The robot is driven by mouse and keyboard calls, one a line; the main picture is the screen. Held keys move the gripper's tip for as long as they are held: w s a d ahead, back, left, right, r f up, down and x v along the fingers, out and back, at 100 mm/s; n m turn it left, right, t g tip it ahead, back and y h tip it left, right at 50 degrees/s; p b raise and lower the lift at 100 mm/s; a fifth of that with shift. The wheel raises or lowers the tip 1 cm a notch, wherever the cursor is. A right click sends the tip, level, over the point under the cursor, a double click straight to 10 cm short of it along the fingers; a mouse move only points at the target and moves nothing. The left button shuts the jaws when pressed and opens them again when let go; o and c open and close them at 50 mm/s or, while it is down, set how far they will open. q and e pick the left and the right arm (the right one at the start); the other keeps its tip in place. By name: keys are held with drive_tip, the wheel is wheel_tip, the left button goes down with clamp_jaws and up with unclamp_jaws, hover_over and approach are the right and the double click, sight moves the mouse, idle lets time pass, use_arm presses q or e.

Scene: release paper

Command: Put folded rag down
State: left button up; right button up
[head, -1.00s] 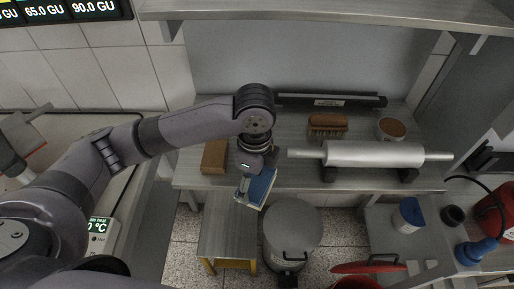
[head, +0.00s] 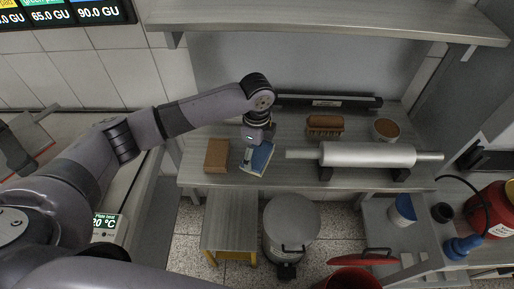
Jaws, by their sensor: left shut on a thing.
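The folded rag (head: 260,158) is blue with a pale edge. It shows at the front part of the metal bench (head: 205,135), between the brown block and the white roll. My left gripper (head: 249,152) is shut on the rag from above, at its left side. The rag looks at or just above the bench top; I cannot tell whether it touches. The gripper's fingertips are partly hidden by the wrist. My right gripper is not in view.
A brown block (head: 217,156) lies left of the rag. A white roll (head: 367,155) on dark supports stands to the right. A brush (head: 325,124) and a round tub (head: 386,130) sit behind it. A lidded bin (head: 291,225) and a small step (head: 230,220) stand below.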

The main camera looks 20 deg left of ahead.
sight(257, 153)
use_arm(q)
drive_tip(key=o, duration=0.6)
drive_tip(key=shift+f, duration=0.15)
drive_tip(key=shift+o, duration=1.2)
wheel_tip(257, 153, up, 12)
drive_tip(key=b, duration=0.3)
drive_tip(key=shift+r, duration=0.2)
